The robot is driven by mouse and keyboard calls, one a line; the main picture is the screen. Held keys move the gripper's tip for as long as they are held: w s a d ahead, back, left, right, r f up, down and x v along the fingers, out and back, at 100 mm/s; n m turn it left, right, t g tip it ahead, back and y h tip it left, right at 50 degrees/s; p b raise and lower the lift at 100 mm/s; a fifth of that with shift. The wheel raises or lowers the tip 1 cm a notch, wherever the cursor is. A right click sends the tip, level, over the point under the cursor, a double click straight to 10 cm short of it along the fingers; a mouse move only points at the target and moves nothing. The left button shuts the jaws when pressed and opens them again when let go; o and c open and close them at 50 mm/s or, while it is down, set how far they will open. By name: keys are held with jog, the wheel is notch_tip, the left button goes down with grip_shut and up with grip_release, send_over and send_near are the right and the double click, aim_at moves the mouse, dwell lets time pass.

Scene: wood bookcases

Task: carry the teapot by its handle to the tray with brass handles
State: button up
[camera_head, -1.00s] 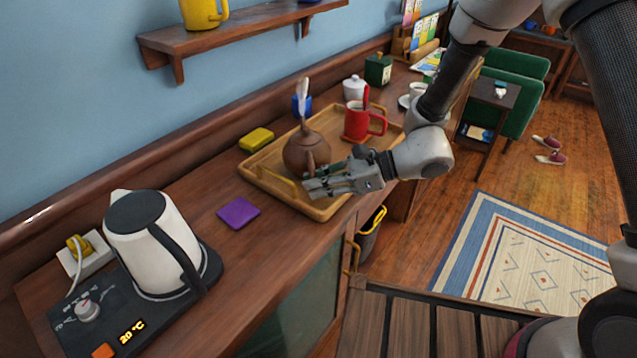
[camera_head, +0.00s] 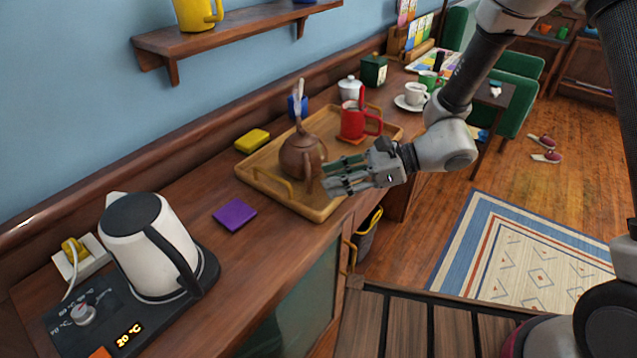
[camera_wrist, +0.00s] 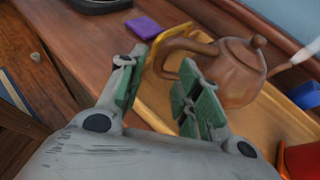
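The brown teapot (camera_head: 298,155) stands upright on the wooden tray (camera_head: 322,211), near its left end. The tray has brass handles, one (camera_head: 268,180) at its near left end. The teapot's handle (camera_head: 310,178) points toward the front edge of the counter. My gripper (camera_head: 328,177) is just right of that handle, over the tray's front edge.
A red mug (camera_head: 353,122) stands on the tray's far right part. Behind the tray are a yellow sponge (camera_head: 252,140), a blue cup (camera_head: 297,105) and a white lidded pot (camera_head: 350,87). A purple cloth (camera_head: 235,214) and white kettle (camera_head: 145,245) are to the left.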

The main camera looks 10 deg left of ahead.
jog(key=v, duration=0.7)
jog(key=s+d+r+n+t+h, duration=0.2)
jog(key=s+d+r+n+h, duration=0.1)
jog(key=d, duration=1)
jog(key=s+d+r+n+t+h, duration=0.2)
jog(key=s+d+r+n+h, duration=0.2)
jog(key=d, duration=0.9)
jog(key=s+d+r+n+t+h, duration=0.3)
jog(key=d+r+n+h, duration=0.3)
jog(key=d+r, duration=0.5)
jog(key=s+d+n, duration=0.1)
jog(key=d+n, duration=0.1)
jog(key=shift+s+d+r+n, duration=0.2)
jog(key=shift+s+d+n, duration=0.05)
jog(key=shift+n, duration=0.15)
